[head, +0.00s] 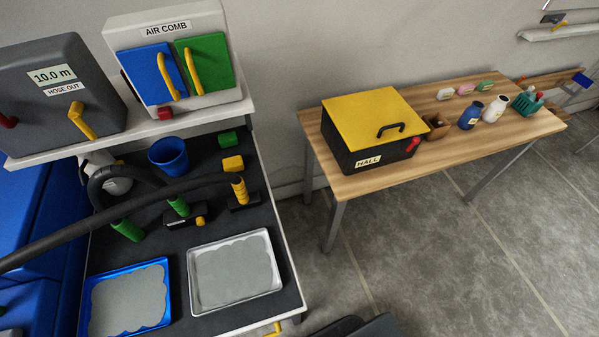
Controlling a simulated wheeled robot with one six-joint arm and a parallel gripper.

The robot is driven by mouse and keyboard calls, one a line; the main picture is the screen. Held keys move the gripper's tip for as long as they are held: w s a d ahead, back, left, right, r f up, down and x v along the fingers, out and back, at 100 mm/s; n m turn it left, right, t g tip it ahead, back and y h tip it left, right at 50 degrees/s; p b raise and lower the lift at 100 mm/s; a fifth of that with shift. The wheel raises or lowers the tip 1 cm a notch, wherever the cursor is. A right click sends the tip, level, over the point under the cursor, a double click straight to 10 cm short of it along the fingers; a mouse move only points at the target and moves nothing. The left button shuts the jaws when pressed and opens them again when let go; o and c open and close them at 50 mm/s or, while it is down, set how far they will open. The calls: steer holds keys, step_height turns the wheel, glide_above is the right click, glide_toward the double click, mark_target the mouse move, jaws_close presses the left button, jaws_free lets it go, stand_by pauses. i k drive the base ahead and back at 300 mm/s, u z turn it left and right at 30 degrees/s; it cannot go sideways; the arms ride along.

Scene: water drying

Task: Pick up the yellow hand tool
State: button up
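A hand tool with an upright yellow grip (239,189) and a flat black base stands on the dark top of the workbench (284,262), at the right of the tool group. A black hose (150,195) runs from the left and its end reaches close to the top of the yellow grip; I cannot tell whether they touch. Two tools with green grips stand to its left, one nearer (127,230) and one farther (178,206). My gripper is not recognisable in the head view.
A blue tray (165,270) and a white tray (276,246) lie in front of the tools. A yellow block (233,163), green block (228,138) and blue cup (169,155) are behind. A shelf (205,110) overhangs the back. A wooden table (390,178) stands right, with open floor before it.

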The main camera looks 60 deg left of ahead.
mark_target(243, 200)
steer(key=i, duration=1.8)
steer(key=u, duration=4.65)
steer(key=i, duration=1)
